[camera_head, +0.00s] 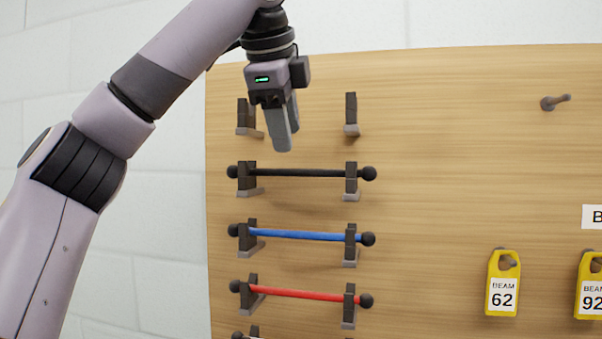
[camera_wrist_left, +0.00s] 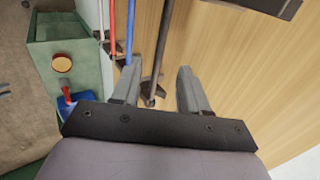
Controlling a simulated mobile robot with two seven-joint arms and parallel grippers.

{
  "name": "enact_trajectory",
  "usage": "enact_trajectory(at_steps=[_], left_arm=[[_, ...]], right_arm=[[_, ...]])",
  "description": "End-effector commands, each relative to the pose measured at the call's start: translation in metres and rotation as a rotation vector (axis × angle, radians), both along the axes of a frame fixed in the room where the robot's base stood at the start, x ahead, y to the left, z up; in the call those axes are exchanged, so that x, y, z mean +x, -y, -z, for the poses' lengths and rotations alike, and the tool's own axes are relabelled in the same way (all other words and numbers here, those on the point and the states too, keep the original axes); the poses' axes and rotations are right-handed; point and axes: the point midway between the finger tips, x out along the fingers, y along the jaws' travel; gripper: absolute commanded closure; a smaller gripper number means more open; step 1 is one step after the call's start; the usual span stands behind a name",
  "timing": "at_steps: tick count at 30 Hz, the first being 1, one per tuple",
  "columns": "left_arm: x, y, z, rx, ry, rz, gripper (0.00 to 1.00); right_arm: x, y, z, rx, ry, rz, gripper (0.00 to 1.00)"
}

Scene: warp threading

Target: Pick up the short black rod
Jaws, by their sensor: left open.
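The black rod (camera_head: 305,173) with round black ends rests level across two dark holders on the wooden board. In the head view it is the uppermost rod. My left gripper (camera_head: 288,146) is open and empty, pointing down just above the middle of this rod. A gap shows between the fingertips and the rod in the head view. In the left wrist view, the black rod (camera_wrist_left: 160,50) runs away from the camera, its near end by the open left fingers (camera_wrist_left: 158,85). My right gripper is not in view.
A blue rod (camera_head: 300,235) and a red rod (camera_head: 300,293) rest on holders below. A pair of holders (camera_head: 351,112) above is empty. Yellow tags (camera_head: 503,298) hang at the right, and a bare peg (camera_head: 550,103) sticks out at the upper right. The board between is clear.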

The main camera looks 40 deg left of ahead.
Motion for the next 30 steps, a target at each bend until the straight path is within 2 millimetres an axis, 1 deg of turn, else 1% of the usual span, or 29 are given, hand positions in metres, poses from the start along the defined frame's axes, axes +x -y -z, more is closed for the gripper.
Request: enact_trajectory(at_steps=[3,11,15,21,25,30], left_arm=[[0.005,-0.003,0.008,-0.001,-0.003,-0.001,0.56],[0.015,-0.007,0.022,-0.001,-0.003,-0.001,0.56],[0.025,-0.011,0.036,-0.001,-0.004,-0.001,0.56],[0.035,-0.016,0.051,0.000,-0.003,0.000,0.56],[0.038,-0.018,0.055,0.000,-0.001,-0.001,0.56],[0.038,-0.018,0.055,0.000,0.001,-0.001,0.56]], right_arm=[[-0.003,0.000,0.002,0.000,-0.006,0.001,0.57],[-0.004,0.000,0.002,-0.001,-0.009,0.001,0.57],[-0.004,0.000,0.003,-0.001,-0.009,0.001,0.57],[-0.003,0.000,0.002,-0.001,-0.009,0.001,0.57],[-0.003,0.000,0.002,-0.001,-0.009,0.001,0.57],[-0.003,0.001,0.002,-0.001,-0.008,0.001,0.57]])
